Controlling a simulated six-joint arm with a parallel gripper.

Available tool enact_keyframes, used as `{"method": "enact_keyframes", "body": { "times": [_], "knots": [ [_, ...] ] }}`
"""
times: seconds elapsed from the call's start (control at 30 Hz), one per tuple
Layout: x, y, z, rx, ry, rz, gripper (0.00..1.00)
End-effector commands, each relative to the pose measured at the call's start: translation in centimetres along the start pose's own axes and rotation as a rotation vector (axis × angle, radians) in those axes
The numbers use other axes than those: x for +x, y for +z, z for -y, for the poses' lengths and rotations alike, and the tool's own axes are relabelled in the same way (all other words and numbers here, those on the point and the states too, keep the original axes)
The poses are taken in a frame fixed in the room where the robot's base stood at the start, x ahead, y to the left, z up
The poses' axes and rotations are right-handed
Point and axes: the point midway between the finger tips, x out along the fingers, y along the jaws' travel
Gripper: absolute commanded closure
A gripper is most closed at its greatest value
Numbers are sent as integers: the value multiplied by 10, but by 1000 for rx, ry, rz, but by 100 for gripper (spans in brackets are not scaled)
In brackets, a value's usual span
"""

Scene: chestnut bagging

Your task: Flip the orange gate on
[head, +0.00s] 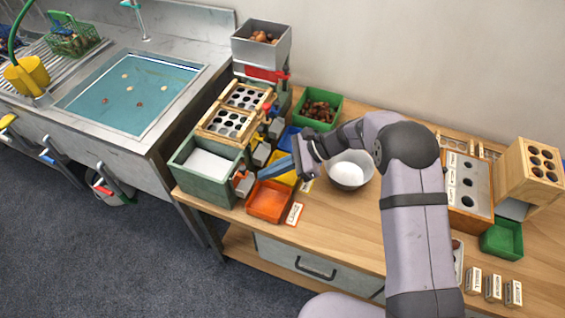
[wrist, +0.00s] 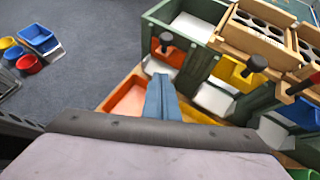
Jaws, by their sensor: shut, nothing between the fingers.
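The orange gate (wrist: 172,57) is an orange piece with a black knob on the front of the green sorter box (wrist: 178,25). In the head view the orange gate (head: 242,184) shows low on the green box (head: 190,177), above the orange tray (head: 268,202). My gripper (head: 263,174) has blue fingers that are shut and empty. It hangs over the trays, just right of the orange gate. In the wrist view my gripper (wrist: 160,79) points toward the gate, with a small apparent gap below the knob. Whether they touch is unclear.
A yellow gate (wrist: 238,75) with its own black knob sits beside the orange one. Yellow (head: 284,168) and blue (head: 289,138) trays stand behind the orange tray. A bowl (head: 350,170) is right of my gripper. A sink (head: 130,92) lies left.

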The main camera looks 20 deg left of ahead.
Motion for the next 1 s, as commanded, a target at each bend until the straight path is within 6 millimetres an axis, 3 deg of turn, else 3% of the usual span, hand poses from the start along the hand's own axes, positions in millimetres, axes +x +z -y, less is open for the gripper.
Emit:
{"method": "enact_keyframes", "body": {
  "times": [0.03, 0.2, 0.77, 1.0],
  "knots": [
    [-2, 14, 1, -7, -2, 0, 100],
    [2, 29, 1, -5, -3, 0, 100],
    [4, 37, 2, -4, -4, 0, 100],
    [-14, 64, 2, -6, -5, 0, 100]
  ]
}}
